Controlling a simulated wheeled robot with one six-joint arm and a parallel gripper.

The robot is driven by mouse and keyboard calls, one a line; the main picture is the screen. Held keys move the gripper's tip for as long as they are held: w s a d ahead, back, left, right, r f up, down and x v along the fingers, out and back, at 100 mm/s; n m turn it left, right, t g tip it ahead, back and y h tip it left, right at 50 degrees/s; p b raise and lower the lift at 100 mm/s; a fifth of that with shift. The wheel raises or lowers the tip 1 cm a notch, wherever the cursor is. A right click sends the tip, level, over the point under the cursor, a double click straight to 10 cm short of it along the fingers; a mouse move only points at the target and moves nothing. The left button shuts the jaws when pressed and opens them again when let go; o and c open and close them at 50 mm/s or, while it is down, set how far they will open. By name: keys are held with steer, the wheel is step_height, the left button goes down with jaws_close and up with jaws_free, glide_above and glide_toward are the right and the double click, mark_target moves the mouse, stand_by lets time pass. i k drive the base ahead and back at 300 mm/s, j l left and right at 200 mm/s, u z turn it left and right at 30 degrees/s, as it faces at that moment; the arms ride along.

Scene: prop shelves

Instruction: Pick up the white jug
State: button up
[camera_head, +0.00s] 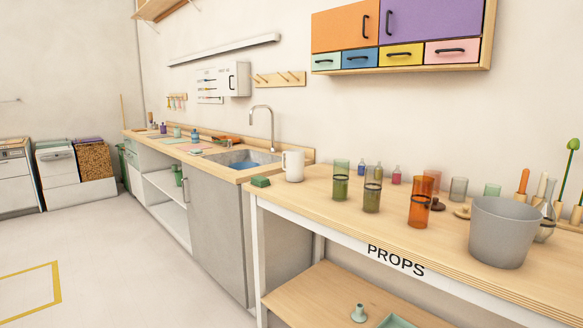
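The white jug (293,166) stands upright at the far left end of the wooden props table (330,215), near the corner by the sink counter. Its handle seems to face left. My gripper does not show in this view.
Green glasses (341,180), an orange glass (421,202) and a large grey bucket (503,231) stand to the jug's right. A sink (240,160) with a tall tap is behind left. A lower shelf (310,295) sits under the table. Floor at left is open.

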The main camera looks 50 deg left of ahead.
mark_target(295, 158)
steer(key=u, duration=1.75)
